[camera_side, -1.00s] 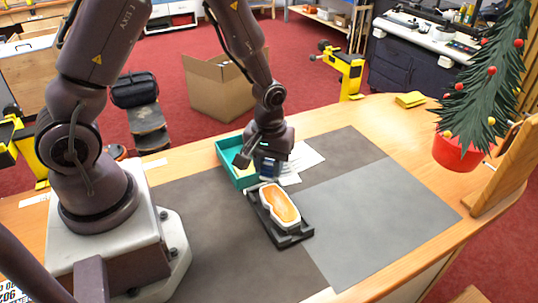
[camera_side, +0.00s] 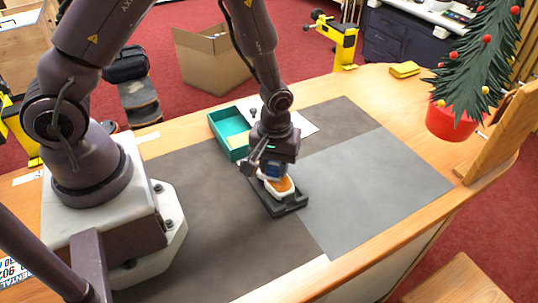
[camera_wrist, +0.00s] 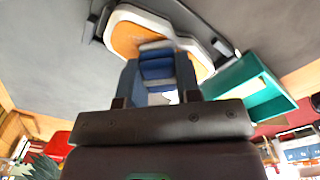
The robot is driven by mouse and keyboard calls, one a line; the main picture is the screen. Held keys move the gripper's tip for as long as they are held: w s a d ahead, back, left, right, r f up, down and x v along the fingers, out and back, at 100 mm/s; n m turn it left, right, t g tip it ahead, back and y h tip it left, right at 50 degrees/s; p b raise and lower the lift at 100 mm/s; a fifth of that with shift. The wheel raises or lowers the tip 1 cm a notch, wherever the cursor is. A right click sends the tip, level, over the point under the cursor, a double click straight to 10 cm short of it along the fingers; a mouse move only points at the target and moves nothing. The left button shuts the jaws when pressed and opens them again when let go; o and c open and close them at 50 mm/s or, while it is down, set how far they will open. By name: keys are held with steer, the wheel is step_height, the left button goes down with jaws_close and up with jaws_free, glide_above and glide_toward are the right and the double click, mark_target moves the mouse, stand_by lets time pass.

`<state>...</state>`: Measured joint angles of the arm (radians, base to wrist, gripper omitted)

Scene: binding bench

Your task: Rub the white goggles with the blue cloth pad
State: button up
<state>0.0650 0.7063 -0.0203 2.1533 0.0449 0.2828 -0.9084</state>
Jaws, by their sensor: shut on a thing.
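The white goggles (camera_side: 284,187) with an orange lens lie on a black holder (camera_side: 290,207) on the bench mat. They also show in the wrist view (camera_wrist: 128,38), partly covered by my gripper. My gripper (camera_side: 270,173) is over the far end of the goggles, pointing down. It is shut on the blue cloth pad (camera_wrist: 158,66), which has a pale stripe and sits between the two fingers. The pad overlaps the lens and white rim in the wrist view. I cannot tell whether it touches them.
A teal tray (camera_side: 214,125) stands just behind the goggles, with white paper (camera_side: 302,119) beside it. A light grey mat area to the right is clear.

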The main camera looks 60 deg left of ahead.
mark_target(283, 187)
steer(key=shift+d, duration=2)
steer(key=shift+a, duration=4.7)
step_height(283, 187, up, 2)
step_height(283, 187, up, 6)
